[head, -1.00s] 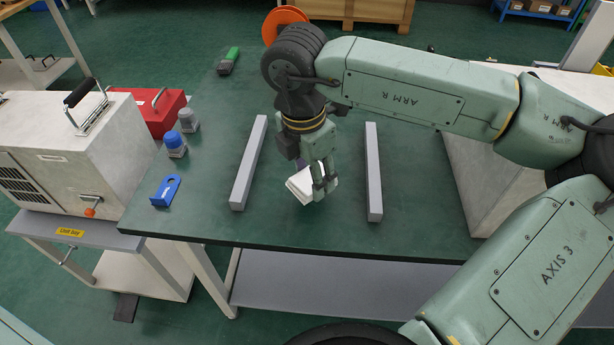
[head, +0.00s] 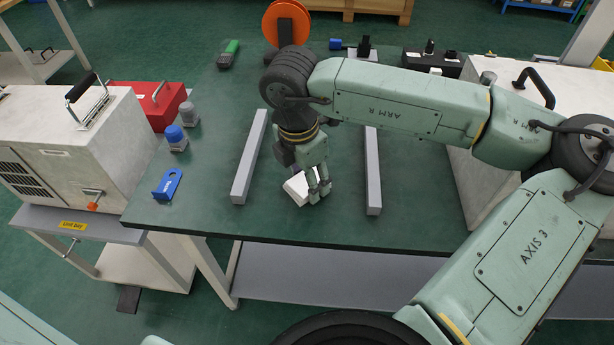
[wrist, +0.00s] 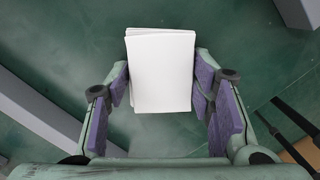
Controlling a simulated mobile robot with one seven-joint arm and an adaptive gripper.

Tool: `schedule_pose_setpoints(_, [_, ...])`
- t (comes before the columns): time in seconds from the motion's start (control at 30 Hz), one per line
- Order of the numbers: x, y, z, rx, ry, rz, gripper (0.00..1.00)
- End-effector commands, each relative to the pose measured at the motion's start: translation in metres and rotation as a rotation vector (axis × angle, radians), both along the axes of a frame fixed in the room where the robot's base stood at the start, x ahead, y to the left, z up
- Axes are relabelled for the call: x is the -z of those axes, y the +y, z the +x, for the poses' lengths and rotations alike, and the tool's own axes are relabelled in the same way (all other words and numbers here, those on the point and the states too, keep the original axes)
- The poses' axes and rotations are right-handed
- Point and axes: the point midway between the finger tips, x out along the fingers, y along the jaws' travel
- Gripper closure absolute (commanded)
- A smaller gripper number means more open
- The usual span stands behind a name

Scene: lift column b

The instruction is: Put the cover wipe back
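The cover wipe (head: 295,189) is a white folded pad at my gripper's fingers, between two grey bars on the green table. In the wrist view the white wipe (wrist: 161,70) lies between the two purple finger pads, which seem to touch its left and right edges. My gripper (head: 318,188) points down, low over the table; in the wrist view my gripper (wrist: 163,88) looks shut on the wipe. I cannot tell whether the wipe touches the table. The fingers partly hide the wipe in the head view.
A grey bar (head: 250,158) lies left of my gripper and another grey bar (head: 373,180) right of it. A blue bracket (head: 167,185), a blue-capped bottle (head: 175,138) and a red case (head: 160,105) are at left. A large pale box (head: 462,172) stands at right.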

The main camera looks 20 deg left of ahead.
Motion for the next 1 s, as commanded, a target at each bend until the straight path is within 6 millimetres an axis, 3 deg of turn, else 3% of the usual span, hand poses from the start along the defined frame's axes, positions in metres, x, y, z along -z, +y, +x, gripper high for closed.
schedule_pose_setpoints(0.17, [0.000,0.000,0.000,0.000,0.000,0.000,0.37])
schedule_pose_setpoints(0.6, [-0.007,0.000,0.000,0.000,-0.001,0.000,0.37])
schedule_pose_setpoints(1.0, [-0.088,0.005,-0.008,0.001,-0.004,-0.001,0.37])
